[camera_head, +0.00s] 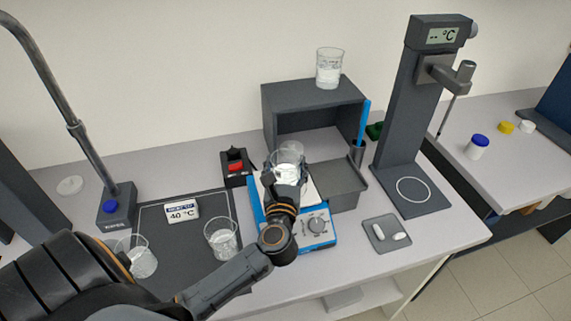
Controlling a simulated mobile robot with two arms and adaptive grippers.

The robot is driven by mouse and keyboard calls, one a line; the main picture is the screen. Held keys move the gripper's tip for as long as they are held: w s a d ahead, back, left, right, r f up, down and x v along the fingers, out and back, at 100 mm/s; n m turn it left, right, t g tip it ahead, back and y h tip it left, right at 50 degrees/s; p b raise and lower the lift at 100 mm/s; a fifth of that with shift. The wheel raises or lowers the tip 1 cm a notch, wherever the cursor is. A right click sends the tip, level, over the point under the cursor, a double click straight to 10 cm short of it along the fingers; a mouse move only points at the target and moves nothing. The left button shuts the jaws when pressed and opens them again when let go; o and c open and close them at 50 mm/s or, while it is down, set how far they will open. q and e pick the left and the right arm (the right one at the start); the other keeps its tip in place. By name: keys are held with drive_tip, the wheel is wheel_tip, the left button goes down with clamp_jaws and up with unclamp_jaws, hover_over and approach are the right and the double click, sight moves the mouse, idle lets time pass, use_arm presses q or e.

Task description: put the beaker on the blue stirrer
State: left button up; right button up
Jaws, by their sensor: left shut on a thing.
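The blue stirrer (317,241) stands at the middle of the bench, with a dial on its front and a light top plate mostly hidden by my arm. My left gripper (287,176) is over the back part of the stirrer, shut on a clear glass beaker (289,156). The beaker looks upright. The gripper hides its lower part, so I cannot tell whether it touches the plate. My right gripper is not in view.
Two other beakers stand at the left, one on the dark mat (222,240) and one near my arm (139,262). Another beaker (329,70) stands on the grey box (315,96). A 40 °C sign (182,211), a black-and-red holder (236,167) and a thermometer stand (402,120) surround the stirrer.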

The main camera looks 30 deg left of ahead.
use_arm(q)
drive_tip(key=shift+f, duration=0.2)
drive_tip(key=o, duration=1.4)
drive_tip(key=shift+c, duration=0.2)
drive_tip(key=shift+r, duration=0.1)
drive_tip(key=shift+r, duration=0.1)
drive_tip(key=shift+s+d, duration=0.15)
drive_tip(key=shift+s, duration=0.05)
drive_tip(key=b+v, duration=0.4)
drive_tip(key=v, duration=0.7)
drive_tip(key=shift+s+d, duration=0.1)
drive_tip(key=shift+s, duration=0.15)
